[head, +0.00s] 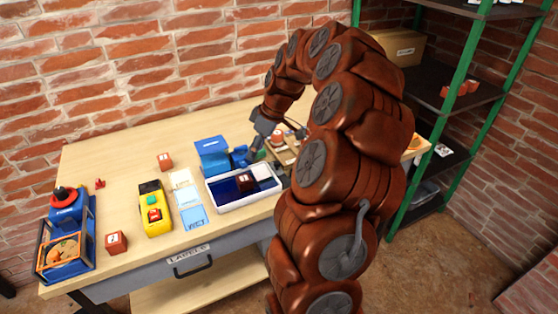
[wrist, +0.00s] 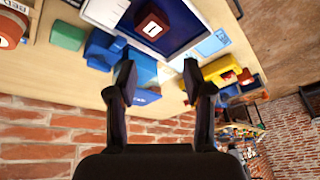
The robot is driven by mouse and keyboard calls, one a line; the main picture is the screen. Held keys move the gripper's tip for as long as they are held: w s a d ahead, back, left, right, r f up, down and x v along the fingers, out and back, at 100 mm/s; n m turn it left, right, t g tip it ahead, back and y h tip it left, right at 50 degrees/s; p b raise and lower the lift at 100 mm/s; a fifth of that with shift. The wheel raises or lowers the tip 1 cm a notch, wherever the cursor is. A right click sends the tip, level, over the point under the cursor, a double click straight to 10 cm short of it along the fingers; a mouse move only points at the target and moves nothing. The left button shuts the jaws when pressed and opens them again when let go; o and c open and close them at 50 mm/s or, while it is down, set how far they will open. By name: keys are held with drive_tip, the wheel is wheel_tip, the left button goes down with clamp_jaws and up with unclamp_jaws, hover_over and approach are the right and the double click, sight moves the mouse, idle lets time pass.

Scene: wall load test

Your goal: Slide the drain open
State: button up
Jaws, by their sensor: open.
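My gripper (head: 258,140) is over the back of the workbench, beside a blue fixture (head: 215,157) and a white-rimmed basin (head: 228,205). In the wrist view my gripper (wrist: 158,75) is open, with nothing seen between its fingers. The blue fixture (wrist: 108,50) shows behind and beside the left finger; I cannot tell whether they touch. The basin (wrist: 108,10) has a dark blue inside and holds a dark red block (wrist: 152,24) with a white label. I cannot make out which part is the drain or its slide. My arm hides the bench's right part.
Left of the basin are pale blue panels (head: 188,192), a yellow toy vehicle (head: 155,210), red blocks (head: 116,242) and a blue machine (head: 70,215). A green block (wrist: 68,36) is near the fixture. A brick wall (head: 150,60) stands behind; green-framed shelves (head: 462,85) stand at right.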

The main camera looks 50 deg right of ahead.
drive_tip(key=t, duration=0.1)
approach(277, 163)
drive_tip(key=shift+h, duration=0.3)
drive_tip(key=shift+p+x, duration=1.2)
drive_tip(key=shift+x, duration=3)
drive_tip(key=shift+a, duration=0.15)
clamp_jaws()
